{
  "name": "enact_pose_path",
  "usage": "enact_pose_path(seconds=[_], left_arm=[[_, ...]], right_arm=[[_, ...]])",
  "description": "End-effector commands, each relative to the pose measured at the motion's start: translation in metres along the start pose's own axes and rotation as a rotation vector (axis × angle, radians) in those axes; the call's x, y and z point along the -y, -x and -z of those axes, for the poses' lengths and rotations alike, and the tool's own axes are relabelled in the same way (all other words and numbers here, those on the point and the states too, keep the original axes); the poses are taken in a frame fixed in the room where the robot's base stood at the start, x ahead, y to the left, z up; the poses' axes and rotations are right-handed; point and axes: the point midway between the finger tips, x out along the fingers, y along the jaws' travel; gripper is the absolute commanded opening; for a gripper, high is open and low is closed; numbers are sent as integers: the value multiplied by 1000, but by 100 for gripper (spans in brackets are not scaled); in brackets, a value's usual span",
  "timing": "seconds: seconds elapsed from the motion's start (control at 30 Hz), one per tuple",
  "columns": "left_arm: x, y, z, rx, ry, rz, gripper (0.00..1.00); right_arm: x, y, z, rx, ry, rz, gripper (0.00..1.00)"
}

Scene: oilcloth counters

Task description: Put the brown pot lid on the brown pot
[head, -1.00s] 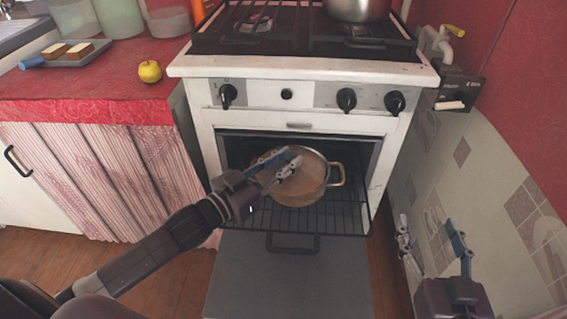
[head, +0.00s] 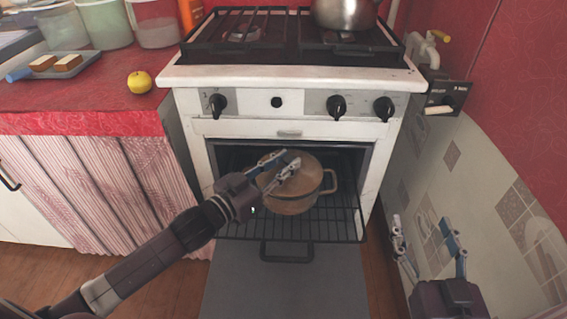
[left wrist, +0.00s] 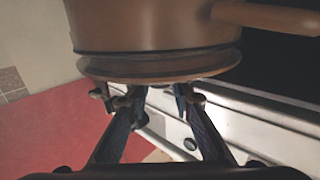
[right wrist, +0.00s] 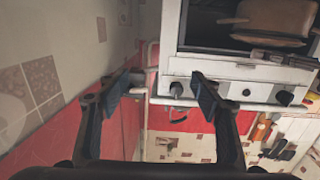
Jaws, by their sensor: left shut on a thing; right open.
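The brown pot (head: 292,206) stands on the wire rack inside the open oven, and its side handle shows to the right. The brown lid (head: 307,179) lies over its mouth. In the left wrist view, upside down, the lid (left wrist: 160,70) lies against the rim of the pot (left wrist: 150,25); I cannot tell if it is fully seated. My left gripper (head: 283,163) is shut on the lid from above; its fingers (left wrist: 155,95) hide the lid's knob. My right gripper (head: 425,228) is open and empty, off to the right of the oven; its fingers (right wrist: 165,85) are apart.
The lowered oven door (head: 290,285) lies in front of the rack (head: 330,225). A metal kettle (head: 345,12) stands on the stove top. The tiled wall (head: 500,215) is close on the right.

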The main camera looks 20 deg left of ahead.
Motion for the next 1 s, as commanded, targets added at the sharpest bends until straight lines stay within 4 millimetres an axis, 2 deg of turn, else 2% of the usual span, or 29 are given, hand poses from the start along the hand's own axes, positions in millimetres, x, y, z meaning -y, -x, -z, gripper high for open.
enact_pose_path(seconds=[0.43,1.0], left_arm=[[0,0,1,-1,0,0,0],[0,0,0,-1,1,0,0]], right_arm=[[0,0,-1,5,0,0,60],[-3,3,-18,82,1,-6,60]])
